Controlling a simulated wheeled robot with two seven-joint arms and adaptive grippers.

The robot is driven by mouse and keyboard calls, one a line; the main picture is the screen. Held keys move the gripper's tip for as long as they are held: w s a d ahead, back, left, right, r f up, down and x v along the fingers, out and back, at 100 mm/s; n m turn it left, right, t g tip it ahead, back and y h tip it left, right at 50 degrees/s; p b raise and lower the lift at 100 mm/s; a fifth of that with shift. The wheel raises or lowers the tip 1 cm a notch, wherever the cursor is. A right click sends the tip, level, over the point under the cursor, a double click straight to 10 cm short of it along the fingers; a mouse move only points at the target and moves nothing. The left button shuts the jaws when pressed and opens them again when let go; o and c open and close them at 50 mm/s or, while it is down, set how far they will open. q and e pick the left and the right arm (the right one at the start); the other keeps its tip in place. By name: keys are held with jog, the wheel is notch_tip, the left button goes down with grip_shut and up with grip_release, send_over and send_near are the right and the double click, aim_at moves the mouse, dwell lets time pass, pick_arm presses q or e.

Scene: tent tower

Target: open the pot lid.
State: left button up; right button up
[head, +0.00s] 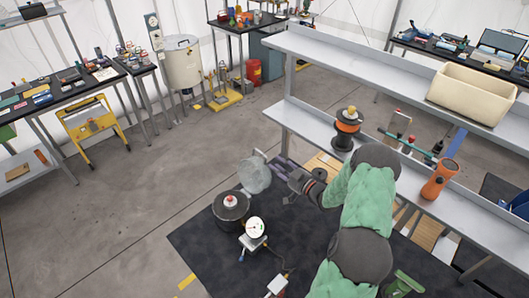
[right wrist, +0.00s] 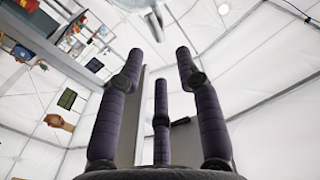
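A dark round pot (head: 230,212) stands on the black mat, with a white and red knob-like piece (head: 230,201) at its top. A pale grey rounded piece (head: 255,174) stands tilted just behind and right of the pot; it looks like a raised lid, but I cannot be sure. My right gripper (head: 283,166) is right of this grey piece, fingers spread and pointing toward it. In the right wrist view the three purple fingers (right wrist: 159,62) are apart with nothing between them. Pale shiny parts show beyond the fingertips. My left gripper is not in view.
A white dial gauge (head: 254,228) stands close to the pot's front right. A grey shelf unit (head: 345,65) runs along the right, holding a black and orange spool (head: 347,127), an orange torch (head: 439,179) and a beige bin (head: 471,92). The floor left of the mat is clear.

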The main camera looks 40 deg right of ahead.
aim_at(261, 153)
jog(key=w, duration=0.3)
jog(key=w+p, duration=0.1)
jog(key=w, duration=0.5)
jog(key=shift+w+a, duration=0.15)
jog(key=shift+a, duration=0.25)
jog(key=shift+w, duration=0.1)
grip_shut()
